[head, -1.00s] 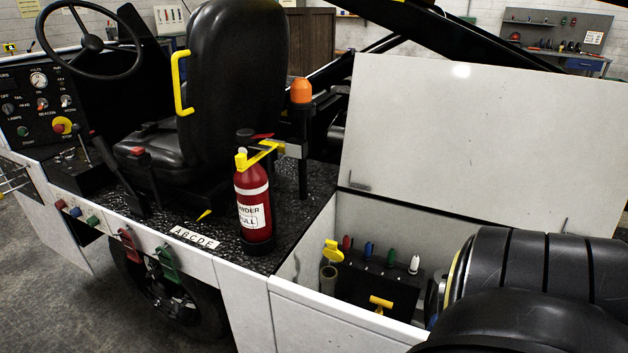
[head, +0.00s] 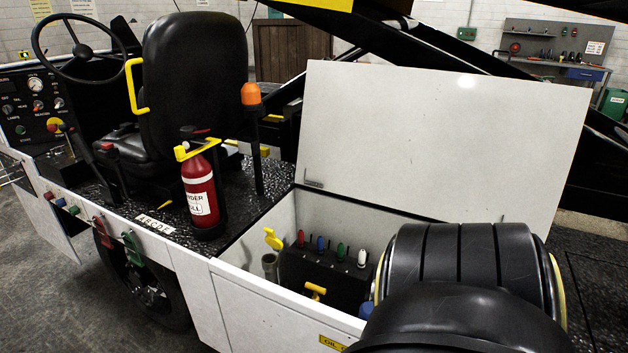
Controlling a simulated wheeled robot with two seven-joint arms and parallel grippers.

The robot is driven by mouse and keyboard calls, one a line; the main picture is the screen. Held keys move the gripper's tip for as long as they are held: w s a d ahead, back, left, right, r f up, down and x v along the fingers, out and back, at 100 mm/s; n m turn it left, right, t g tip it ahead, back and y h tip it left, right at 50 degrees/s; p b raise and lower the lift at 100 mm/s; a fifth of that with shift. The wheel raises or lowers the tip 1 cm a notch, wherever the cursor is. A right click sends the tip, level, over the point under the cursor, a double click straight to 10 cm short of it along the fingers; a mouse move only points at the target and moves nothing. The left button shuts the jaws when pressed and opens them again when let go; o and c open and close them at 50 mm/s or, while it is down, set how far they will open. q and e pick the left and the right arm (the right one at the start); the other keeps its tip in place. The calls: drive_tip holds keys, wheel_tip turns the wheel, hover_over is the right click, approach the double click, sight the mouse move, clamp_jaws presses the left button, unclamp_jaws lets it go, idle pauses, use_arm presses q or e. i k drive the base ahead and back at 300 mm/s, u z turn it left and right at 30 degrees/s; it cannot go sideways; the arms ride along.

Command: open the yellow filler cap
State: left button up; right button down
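The yellow filler cap (head: 273,239) is in the head view, inside the open white compartment (head: 240,303) at its left end. It stands tilted up above a grey filler neck (head: 270,264), and the neck's round mouth looks uncovered. A yellow T-shaped handle (head: 316,291) sits to the right of the neck, in front of a black block (head: 322,278) with red, blue, green and white plugs on top. Neither my left nor my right gripper shows in the view.
A raised white lid (head: 440,140) stands behind the compartment. A large black rounded form in the right foreground hides the compartment's right end. A red extinguisher (head: 201,192) stands on the deck to the left, near the black seat (head: 195,80). Above the compartment's left part is free room.

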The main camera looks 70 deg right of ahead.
sight(273, 242)
drive_tip(key=k, duration=0.45)
drive_tip(key=z, duration=0.7)
